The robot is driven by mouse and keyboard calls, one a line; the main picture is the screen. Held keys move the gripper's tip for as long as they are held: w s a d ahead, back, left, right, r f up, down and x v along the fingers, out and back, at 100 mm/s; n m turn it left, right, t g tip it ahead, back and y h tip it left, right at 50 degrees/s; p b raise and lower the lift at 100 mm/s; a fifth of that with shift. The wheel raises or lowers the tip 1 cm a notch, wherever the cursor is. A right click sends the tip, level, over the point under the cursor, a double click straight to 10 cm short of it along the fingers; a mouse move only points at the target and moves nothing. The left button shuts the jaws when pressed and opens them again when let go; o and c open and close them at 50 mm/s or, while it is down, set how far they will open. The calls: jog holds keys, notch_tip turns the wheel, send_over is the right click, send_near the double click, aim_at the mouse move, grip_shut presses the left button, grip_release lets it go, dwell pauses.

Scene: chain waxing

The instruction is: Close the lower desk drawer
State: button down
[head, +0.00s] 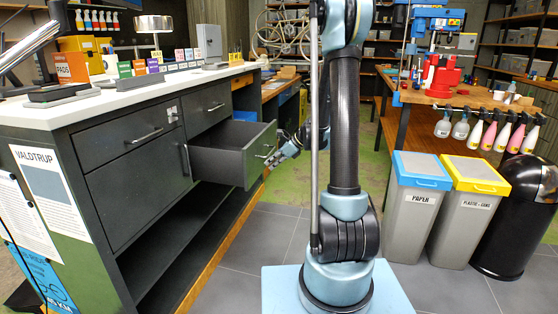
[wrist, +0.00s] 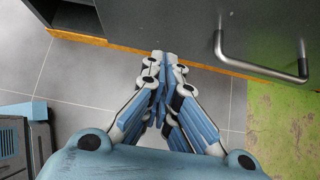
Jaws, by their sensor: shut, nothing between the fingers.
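The lower desk drawer (head: 233,152) is pulled out of the dark grey desk, with its open top and inside showing. Its front carries a metal bar handle, which shows large at the upper right of the wrist view (wrist: 262,66). My gripper (head: 273,161) is at the right of the drawer front, close to the handle. In the wrist view my gripper (wrist: 164,57) has its fingers together and empty. The fingertips lie left of the handle, at the lower edge of a dark panel; I cannot tell whether they touch it.
The upper drawer (head: 209,106) above it is shut. Open shelves (head: 185,240) lie below. The white worktop (head: 130,95) holds boxes and small items. A paper bin (head: 418,205) and a plastic bin (head: 468,210) stand at the right. Grey tiled floor (head: 235,255) is clear in front.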

aim_at(255, 169)
jog(key=shift+w+a+f, duration=0.1)
jog(key=shift+w+a, duration=0.15)
jog(key=shift+a, duration=0.4)
jog(key=shift+w+a, duration=0.2)
jog(key=shift+a, duration=0.5)
jog(key=shift+w+a+f, duration=0.1)
jog(key=shift+w+a, duration=0.15)
jog(key=shift+a, duration=0.4)
